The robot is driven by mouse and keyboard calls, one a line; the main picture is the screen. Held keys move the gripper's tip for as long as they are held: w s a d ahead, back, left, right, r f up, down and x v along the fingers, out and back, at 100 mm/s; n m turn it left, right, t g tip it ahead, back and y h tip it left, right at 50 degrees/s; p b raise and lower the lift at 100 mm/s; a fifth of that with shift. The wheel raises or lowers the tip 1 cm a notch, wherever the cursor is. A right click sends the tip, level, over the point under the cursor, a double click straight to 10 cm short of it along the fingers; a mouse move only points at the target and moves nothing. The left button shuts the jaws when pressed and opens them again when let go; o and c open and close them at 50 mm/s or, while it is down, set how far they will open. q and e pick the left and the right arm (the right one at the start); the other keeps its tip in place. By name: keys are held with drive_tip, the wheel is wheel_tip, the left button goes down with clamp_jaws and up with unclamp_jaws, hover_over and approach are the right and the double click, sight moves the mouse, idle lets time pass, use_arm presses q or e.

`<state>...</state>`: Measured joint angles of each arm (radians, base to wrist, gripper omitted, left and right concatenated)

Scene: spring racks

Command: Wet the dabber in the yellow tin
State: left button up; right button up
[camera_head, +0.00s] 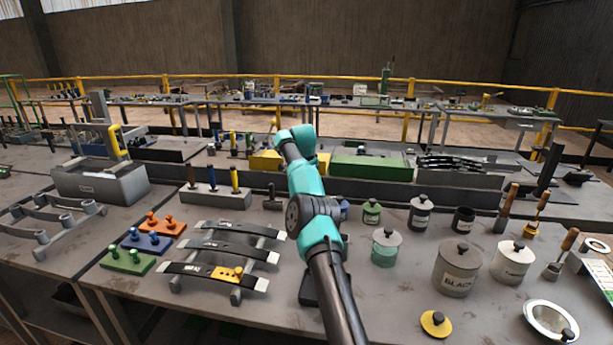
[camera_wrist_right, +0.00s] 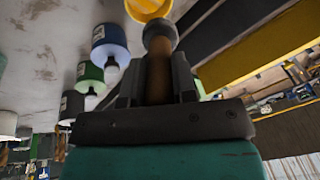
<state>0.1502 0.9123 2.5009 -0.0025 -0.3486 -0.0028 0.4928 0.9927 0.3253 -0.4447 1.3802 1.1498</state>
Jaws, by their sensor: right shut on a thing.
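My right gripper (camera_wrist_right: 157,84) is shut on the brown wooden handle of the dabber (camera_wrist_right: 158,74). The dabber's grey round head (camera_wrist_right: 158,34) points away from the fingers. In the right wrist view the yellow tin (camera_wrist_right: 136,10) is at the top edge, partly cut off, with its mouth facing the dabber. The head overlaps the tin's rim in the picture; I cannot tell whether it touches or is inside. In the head view my right arm hides the gripper, dabber and tin. A yellow lid (camera_head: 434,324) with a black knob lies on the front bench. My left gripper is not in view.
Blue (camera_wrist_right: 110,42) and green (camera_wrist_right: 90,76) tins stand close beside the yellow tin. Leaf springs (camera_head: 222,252) and coloured blocks lie left of my arm.

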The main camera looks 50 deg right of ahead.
drive_tip(key=shift+f, duration=0.1)
wheel_tip(320, 180, down, 10)
drive_tip(key=shift+r, duration=0.2)
idle(1.2)
idle(0.9)
drive_tip(key=shift+r, duration=2.65)
drive_tip(key=shift+r, duration=0.1)
drive_tip(key=shift+r, duration=1.9)
drive_tip(key=shift+a, duration=0.1)
